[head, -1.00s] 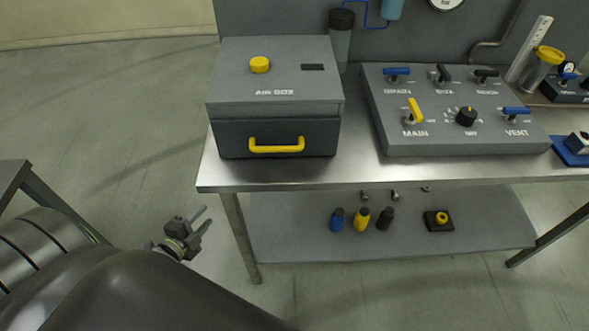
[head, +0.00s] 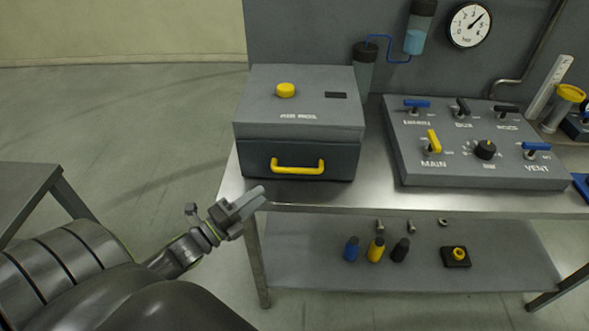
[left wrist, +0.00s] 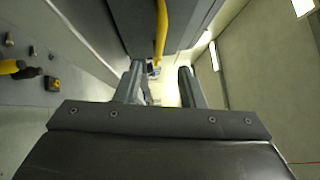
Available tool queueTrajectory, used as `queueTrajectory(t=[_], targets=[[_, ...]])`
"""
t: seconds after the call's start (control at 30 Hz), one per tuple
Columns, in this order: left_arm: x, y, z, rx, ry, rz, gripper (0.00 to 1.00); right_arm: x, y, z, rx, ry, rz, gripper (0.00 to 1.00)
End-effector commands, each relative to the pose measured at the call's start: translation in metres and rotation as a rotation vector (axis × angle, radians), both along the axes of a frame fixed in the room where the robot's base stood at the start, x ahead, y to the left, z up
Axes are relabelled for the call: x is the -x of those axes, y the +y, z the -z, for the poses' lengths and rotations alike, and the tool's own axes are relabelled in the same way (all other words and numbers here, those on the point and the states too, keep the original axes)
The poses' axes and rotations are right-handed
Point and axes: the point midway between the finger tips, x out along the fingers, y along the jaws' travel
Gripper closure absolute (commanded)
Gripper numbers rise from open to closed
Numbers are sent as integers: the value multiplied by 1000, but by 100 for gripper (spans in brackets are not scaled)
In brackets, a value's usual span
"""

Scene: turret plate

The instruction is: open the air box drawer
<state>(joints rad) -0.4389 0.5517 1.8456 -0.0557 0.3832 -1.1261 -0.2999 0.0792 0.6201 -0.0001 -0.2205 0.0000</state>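The air box (head: 300,105) is a grey box on the metal bench, with a yellow knob (head: 286,90) on its top. Its dark drawer front (head: 255,158) carries a yellow bar handle (head: 298,169); the drawer looks shut. My left gripper (head: 258,198) is left of and a little below the handle, apart from it, in front of the bench edge. In the left wrist view the two fingers of my left gripper (left wrist: 160,85) stand apart with nothing between them. The handle (left wrist: 161,30) shows just beyond the fingertips there. My right gripper is not in view.
A grey valve panel (head: 410,170) with levers and a dial stands right of the box. The bench edge (head: 400,205) runs below the box. The lower shelf (head: 330,275) holds several small bottles and parts. Open floor lies left of the bench.

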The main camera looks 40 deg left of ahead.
Motion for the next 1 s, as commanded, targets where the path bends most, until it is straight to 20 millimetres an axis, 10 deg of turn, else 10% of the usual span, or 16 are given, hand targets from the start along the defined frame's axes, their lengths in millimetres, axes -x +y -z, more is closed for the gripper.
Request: queueTrajectory(t=[0.6, 1.0], targets=[[-108, -26, -17, 3, 1, -4, 64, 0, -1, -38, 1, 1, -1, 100], [-122, -30, -16, 2, 2, -2, 64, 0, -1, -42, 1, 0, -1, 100]])
